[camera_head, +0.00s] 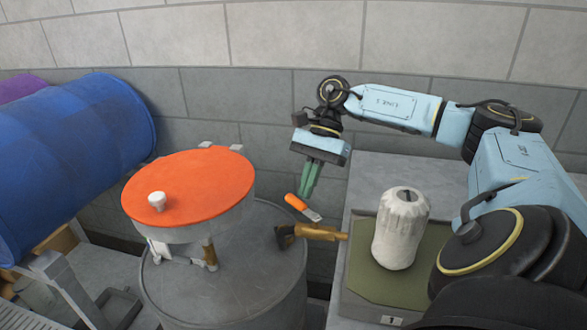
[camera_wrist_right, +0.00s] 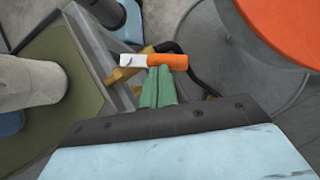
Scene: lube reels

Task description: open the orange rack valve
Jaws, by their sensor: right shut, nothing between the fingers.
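The orange valve lever (camera_head: 295,202) has a flat silver end and sits above a brass valve body (camera_head: 320,232) beside the grey drum. In the right wrist view, the orange grip (camera_wrist_right: 168,62) lies just beyond the fingertips, with its silver end to the left. My right gripper (camera_head: 307,197) points down with its green fingers together and nothing between them. Its fingertips (camera_wrist_right: 159,72) look very close to the orange grip; I cannot tell whether they touch. My left gripper is not in view.
An orange round reel top (camera_head: 200,185) with a white knob stands on the grey drum (camera_head: 270,290). A white wrapped bottle (camera_head: 400,230) stands on a green mat (camera_head: 360,285) at the right. A blue drum (camera_head: 70,150) lies at the left. A block wall closes the back.

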